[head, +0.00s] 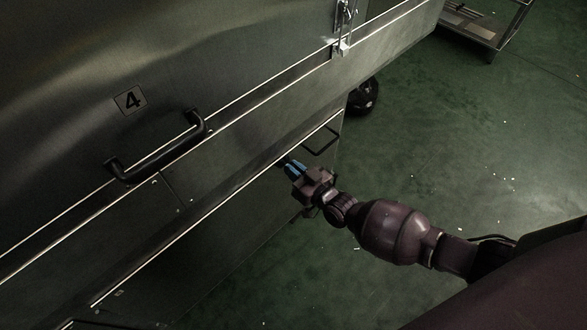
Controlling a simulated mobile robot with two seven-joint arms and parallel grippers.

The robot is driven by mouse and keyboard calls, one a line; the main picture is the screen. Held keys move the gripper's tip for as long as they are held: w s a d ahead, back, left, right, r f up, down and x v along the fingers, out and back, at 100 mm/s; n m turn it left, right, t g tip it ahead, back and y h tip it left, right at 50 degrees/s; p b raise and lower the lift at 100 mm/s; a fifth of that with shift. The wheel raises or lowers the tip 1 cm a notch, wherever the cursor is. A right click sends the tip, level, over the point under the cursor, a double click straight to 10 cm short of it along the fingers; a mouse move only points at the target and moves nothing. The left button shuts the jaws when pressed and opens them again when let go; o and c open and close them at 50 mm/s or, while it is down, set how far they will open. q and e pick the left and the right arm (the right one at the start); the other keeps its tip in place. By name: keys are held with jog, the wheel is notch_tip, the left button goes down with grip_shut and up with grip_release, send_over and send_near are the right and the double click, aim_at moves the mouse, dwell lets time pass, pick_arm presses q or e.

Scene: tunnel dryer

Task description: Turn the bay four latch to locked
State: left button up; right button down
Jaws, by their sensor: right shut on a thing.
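The bay four front (60,65) is a dull metal panel with a number 4 plate (131,100) and a black bar handle (155,155). My right gripper (289,163) has blue fingertips and reaches the lower edge of this front, right of and below the handle. It is shut on a small part there. The fingers hide that part, so I cannot tell its shape, its turn, or surely whether it is the bay four latch. My left gripper is not in view.
A bright metal fitting (343,25) sits on the front's upper right. A thin dark loop (322,140) stands out just beyond my right gripper. A black wheel (363,96) is behind it. A metal rack (475,22) stands at top right. The green floor (460,140) between is mostly clear.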

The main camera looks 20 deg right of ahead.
jog(key=m+b, duration=0.1)
jog(key=m, duration=0.4)
jog(key=shift+f, duration=0.2)
jog(key=m+b, duration=0.1)
jog(key=m, duration=0.3)
jog(key=shift+d+m, duration=0.15)
jog(key=shift+m, duration=0.15)
jog(key=m+b, duration=0.1)
jog(key=m, duration=0.2)
jog(key=shift+f+m, duration=0.1)
jog(key=shift+m, duration=0.2)
jog(key=shift+m+b, duration=0.6)
jog(key=shift+m, duration=0.6)
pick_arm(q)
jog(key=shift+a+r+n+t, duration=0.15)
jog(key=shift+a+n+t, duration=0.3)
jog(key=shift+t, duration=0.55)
pick_arm(e)
jog(key=shift+m, duration=0.4)
jog(key=c, duration=1.2)
grip_release()
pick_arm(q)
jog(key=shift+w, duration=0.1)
